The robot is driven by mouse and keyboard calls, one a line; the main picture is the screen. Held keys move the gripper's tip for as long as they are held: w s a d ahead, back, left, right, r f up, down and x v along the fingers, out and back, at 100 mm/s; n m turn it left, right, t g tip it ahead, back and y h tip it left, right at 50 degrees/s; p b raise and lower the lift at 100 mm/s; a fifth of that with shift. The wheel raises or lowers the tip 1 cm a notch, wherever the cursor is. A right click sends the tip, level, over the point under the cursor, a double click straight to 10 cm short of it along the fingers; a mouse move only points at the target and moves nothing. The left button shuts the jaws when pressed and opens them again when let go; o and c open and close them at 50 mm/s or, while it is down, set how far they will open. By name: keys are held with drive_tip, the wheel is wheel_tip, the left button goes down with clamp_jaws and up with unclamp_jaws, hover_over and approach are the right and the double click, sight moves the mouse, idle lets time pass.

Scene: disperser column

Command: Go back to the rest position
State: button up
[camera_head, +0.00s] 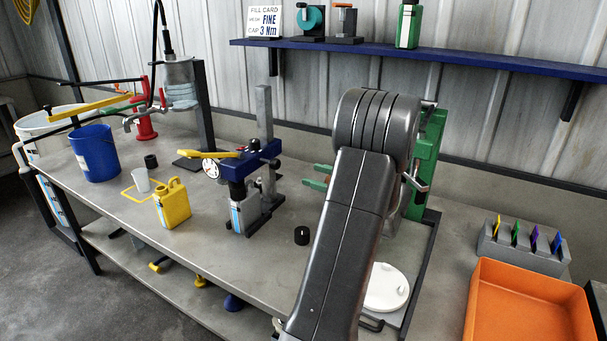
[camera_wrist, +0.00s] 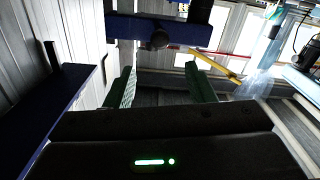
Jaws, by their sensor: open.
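My gripper (camera_head: 317,177) shows in the camera_head view as two green fingers sticking out to the left from behind my dark grey arm. It is above the bench (camera_head: 260,262), right of the blue-headed press (camera_head: 245,165). In the camera_wrist view the green fingers of my gripper (camera_wrist: 160,85) stand wide apart with nothing between them. A dark blue crosspiece (camera_wrist: 158,30) shows beyond the fingertips. My arm hides part of the bench and of the green column (camera_head: 426,150) behind it.
A yellow jug (camera_head: 173,204), a blue bucket (camera_head: 96,153) and a small black cap (camera_head: 302,236) stand on the bench. A white lid (camera_head: 386,289) lies right of my arm. An orange tray (camera_head: 525,300) is at the lower right. A blue shelf (camera_head: 470,61) runs along the wall.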

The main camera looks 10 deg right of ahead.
sight(277, 160)
drive_tip(key=shift+s+d, duration=0.25)
drive_tip(key=shift+d, duration=0.15)
drive_tip(key=p+x, duration=0.1)
drive_tip(key=x, duration=1.2)
drive_tip(key=shift+w+a, duration=0.1)
drive_tip(key=shift+a, duration=0.1)
drive_tip(key=shift+w+a+r+p, duration=0.2)
drive_tip(key=shift+w+r+p, duration=0.05)
drive_tip(key=shift+r+p, duration=0.35)
drive_tip(key=shift+s+r, duration=0.1)
drive_tip(key=shift+r, duration=0.2)
drive_tip(key=shift+f, duration=0.15)
